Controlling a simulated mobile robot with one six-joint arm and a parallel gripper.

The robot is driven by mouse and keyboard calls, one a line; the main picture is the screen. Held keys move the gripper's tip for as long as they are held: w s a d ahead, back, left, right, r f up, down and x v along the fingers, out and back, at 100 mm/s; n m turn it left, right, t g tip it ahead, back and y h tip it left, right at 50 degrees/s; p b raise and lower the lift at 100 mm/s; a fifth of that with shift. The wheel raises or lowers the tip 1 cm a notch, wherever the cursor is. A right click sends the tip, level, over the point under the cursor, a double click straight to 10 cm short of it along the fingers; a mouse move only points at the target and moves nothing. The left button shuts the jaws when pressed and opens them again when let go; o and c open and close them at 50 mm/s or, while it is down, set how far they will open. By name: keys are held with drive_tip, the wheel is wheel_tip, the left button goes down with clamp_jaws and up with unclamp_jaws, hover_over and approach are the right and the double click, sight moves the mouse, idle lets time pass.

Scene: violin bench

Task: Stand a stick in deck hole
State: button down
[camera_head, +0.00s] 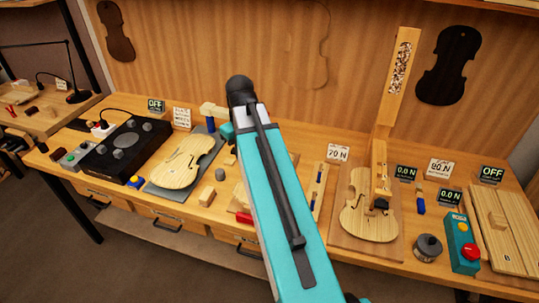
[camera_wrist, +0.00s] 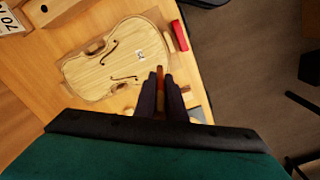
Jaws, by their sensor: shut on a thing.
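My gripper (camera_wrist: 160,76) is shut on a slim orange-brown stick (camera_wrist: 160,83), held between the dark fingers in the wrist view. I cannot tell whether the stick touches anything. No separate deck hole can be made out with certainty. In the head view my teal arm covers the middle of the bench, and the gripper and stick are hidden.
A red block (camera_wrist: 179,36) lies beside the plate. In the head view another violin plate (camera_head: 180,165) lies left and a violin body (camera_head: 368,222) lies right under a wooden post. A black box (camera_head: 122,148) and a teal box with a red button (camera_head: 462,243) stand farther out.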

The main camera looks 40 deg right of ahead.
drive_tip(key=w+a+f+n+b, duration=0.2)
drive_tip(key=w+a, duration=0.2)
drive_tip(key=a, duration=0.4)
drive_tip(key=w+a+f+n+b, duration=0.1)
drive_tip(key=w+a+f+n, duration=0.1)
drive_tip(key=w+a, duration=0.35)
drive_tip(key=w+a+f+n+b, duration=0.1)
drive_tip(key=a+f+b, duration=0.6)
drive_tip(key=f+b, duration=0.1)
drive_tip(key=shift+f, duration=0.2)
